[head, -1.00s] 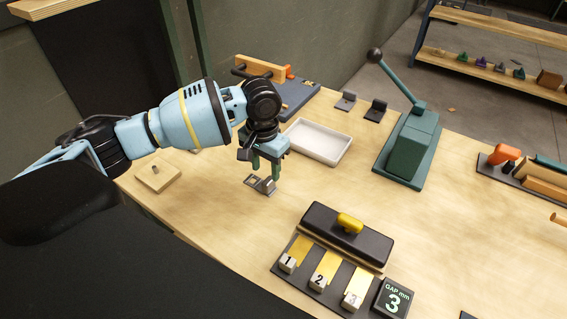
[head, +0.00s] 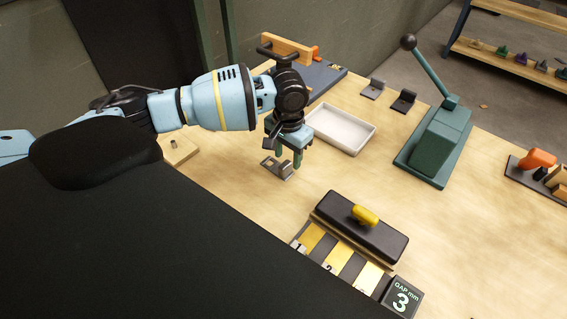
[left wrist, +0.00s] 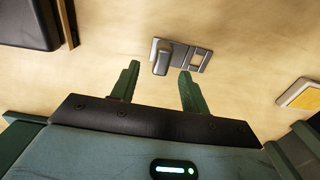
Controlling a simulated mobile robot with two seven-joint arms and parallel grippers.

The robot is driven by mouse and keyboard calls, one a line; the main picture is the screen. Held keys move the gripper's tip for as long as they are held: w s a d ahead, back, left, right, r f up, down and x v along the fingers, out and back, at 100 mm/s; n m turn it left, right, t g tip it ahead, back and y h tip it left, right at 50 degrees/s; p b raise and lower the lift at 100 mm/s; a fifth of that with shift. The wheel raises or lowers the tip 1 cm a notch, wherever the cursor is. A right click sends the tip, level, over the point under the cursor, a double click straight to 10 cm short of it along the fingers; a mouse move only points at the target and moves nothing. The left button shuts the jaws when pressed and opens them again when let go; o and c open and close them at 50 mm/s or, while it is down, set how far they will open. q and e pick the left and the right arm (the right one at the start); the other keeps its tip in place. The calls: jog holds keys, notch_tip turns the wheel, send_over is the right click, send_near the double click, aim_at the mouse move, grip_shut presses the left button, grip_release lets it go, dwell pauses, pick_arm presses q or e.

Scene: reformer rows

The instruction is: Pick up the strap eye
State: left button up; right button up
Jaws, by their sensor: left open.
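The strap eye is a small grey metal piece (head: 280,171) with a flat holed plate and a raised bent part; it lies on the wooden bench. My left gripper (head: 288,161) points down just over it, open, its fingers partly covering it in the head view. In the left wrist view the strap eye (left wrist: 181,53) lies just beyond the open fingertips (left wrist: 159,70). Its raised part sits between the finger lines, and its holed end extends right past the right finger. I cannot tell if a finger touches it. My right gripper is not in view.
A white tray (head: 341,131) stands just behind the gripper. A black block with a yellow knob (head: 365,215) is in front, by a gap display (head: 402,297). A green lever press (head: 437,142) stands right. A wooden block with a peg (head: 180,150) lies left.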

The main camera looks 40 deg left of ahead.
aim_at(288, 162)
pick_arm(q)
notch_tip(288, 162, down, 4)
jog(key=shift+r, duration=0.2)
grip_shut()
dwell(0.4)
